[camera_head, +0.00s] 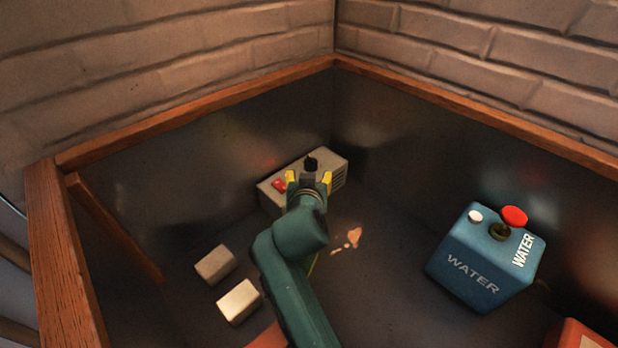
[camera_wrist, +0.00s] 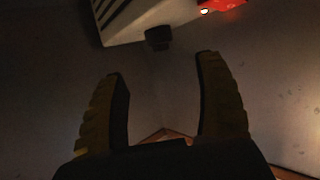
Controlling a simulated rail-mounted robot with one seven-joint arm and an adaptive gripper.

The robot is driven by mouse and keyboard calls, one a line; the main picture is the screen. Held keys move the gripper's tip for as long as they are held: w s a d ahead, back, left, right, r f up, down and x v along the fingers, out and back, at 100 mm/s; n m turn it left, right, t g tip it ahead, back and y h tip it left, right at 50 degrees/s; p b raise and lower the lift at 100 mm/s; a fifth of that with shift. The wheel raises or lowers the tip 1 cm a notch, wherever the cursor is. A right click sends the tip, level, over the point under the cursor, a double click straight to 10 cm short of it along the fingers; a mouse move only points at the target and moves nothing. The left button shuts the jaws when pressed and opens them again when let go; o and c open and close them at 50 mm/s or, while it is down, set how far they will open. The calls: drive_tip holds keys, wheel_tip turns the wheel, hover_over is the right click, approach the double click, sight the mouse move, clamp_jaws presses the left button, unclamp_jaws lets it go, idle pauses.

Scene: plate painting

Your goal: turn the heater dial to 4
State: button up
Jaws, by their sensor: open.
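The heater is a beige box (camera_head: 336,166) at the back corner of the dark enclosure. Its black dial (camera_head: 311,163) stands out, and a red switch (camera_head: 279,185) sits to the left. In the wrist view, the dark dial (camera_wrist: 158,38) shows just beyond and between the fingertips, with vent slots on the heater (camera_wrist: 130,25) to its left. My gripper (camera_head: 309,177) is open in front of the dial, with yellow fingers apart and empty; it also shows in the wrist view (camera_wrist: 161,67). The dial's markings cannot be read.
A blue WATER box (camera_head: 480,262) with a red button stands at the right. Two pale blocks, one darker (camera_head: 215,265) and one lighter (camera_head: 239,302), lie at lower left. Orange-pink spots (camera_head: 353,238) mark the floor. A wooden rim (camera_head: 200,115) borders the enclosure.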

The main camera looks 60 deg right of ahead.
drive_tip(key=shift+s, duration=0.1)
drive_tip(key=n+t+y+p, duration=0.7)
drive_tip(key=n+y+p, duration=0.15)
drive_tip(key=p, duration=0.25)
approach(314, 163)
drive_tip(key=shift+n+h, duration=0.25)
drive_tip(key=shift+h, duration=0.2)
drive_tip(key=b+x, duration=0.2)
drive_tip(key=x, duration=0.1)
drive_tip(key=b+x, duration=0.3)
drive_tip(key=x, duration=0.1)
drive_tip(key=b+x, duration=0.3)
drive_tip(key=x, duration=0.1)
drive_tip(key=shift+f, duration=0.4)
drive_tip(key=shift+w+d, duration=0.15)
drive_tip(key=shift+w, duration=0.25)
